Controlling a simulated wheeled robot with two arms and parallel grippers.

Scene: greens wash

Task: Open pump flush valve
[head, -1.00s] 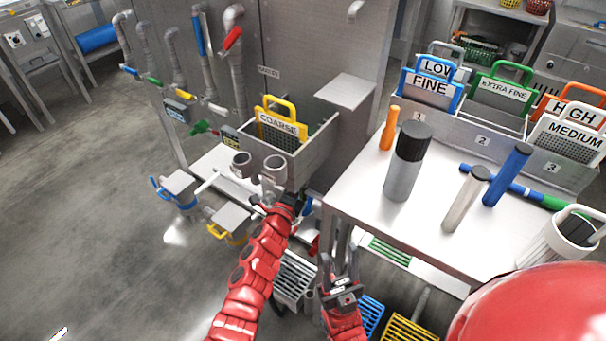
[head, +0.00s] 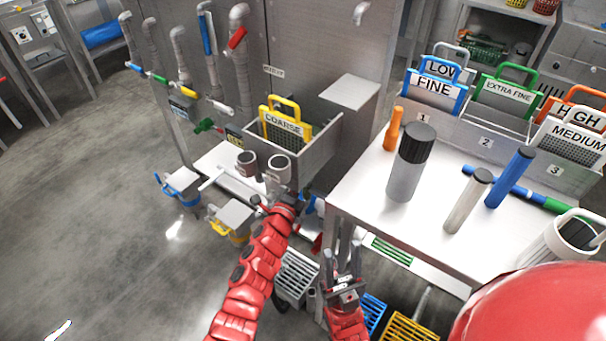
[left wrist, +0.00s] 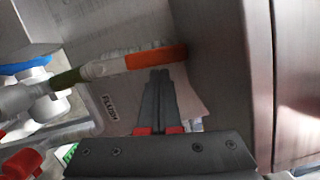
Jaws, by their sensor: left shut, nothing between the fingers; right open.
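In the left wrist view, a lever with an orange grip (left wrist: 156,58) runs across a pale plate labelled FLUSH (left wrist: 112,108). Its other end is dark green and meets a grey pipe fitting (left wrist: 18,100). My left gripper (left wrist: 160,72) is shut and empty, its fingertips just below the orange grip in the picture; I cannot tell whether they touch it. In the head view, my left arm reaches beneath the bin area, and its fingertips are hidden. My right gripper (head: 343,262) is open and empty beside the front left table leg.
A steel table (head: 370,215) with a grey black-capped bottle (head: 404,180) stands on the right. A bin (head: 318,150) holds the yellow COARSE screen (head: 284,128). In the left wrist view, a steel wall (left wrist: 225,70) stands close at right. Open floor (head: 90,220) lies at left.

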